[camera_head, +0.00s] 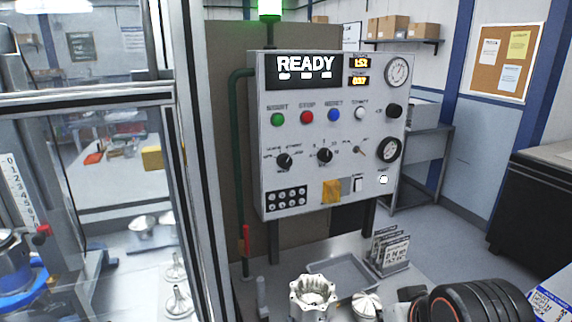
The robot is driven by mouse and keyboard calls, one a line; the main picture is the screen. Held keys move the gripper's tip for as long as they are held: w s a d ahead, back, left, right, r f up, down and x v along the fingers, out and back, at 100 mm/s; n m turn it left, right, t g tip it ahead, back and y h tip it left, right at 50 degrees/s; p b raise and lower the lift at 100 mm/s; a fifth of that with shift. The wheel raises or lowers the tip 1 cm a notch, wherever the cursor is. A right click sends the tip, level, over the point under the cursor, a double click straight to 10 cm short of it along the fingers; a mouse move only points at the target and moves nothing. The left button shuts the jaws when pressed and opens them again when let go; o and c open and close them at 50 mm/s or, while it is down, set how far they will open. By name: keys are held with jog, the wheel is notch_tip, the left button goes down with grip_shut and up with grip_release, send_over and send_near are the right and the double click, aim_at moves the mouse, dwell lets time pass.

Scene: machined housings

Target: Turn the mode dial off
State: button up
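The control panel (345,190) is a light grey box on dark legs, with a display reading READY. Two black rotary dials with pale pointer marks sit mid-panel: a left dial (284,160) and a right dial (325,156). Their small labels are too blurred to read surely, so I cannot tell which is the mode dial or its setting. A third black knob (394,110) sits at the panel's right. My black arm with orange trim shows at the bottom right, well apart from the panel. My gripper's fingers are not visible.
Green (278,120), red (307,117), blue (334,115) and white buttons line the panel above the dials. A yellow cover (331,191) projects low on it. A machined housing (313,296) and a grey tray (342,272) are on the bench below. A glazed enclosure is at left.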

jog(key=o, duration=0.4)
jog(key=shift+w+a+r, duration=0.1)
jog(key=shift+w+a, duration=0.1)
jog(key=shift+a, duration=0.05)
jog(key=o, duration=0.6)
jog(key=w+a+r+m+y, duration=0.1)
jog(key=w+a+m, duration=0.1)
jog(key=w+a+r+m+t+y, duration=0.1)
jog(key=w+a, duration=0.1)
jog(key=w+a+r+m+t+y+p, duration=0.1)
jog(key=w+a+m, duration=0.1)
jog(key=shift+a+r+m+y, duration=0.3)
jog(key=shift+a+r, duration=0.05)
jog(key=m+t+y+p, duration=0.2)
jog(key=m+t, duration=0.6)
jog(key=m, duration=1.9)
send_near(287, 164)
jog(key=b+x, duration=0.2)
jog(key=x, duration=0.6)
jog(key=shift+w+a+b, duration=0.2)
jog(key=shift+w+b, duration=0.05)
jog(key=shift+b, duration=0.05)
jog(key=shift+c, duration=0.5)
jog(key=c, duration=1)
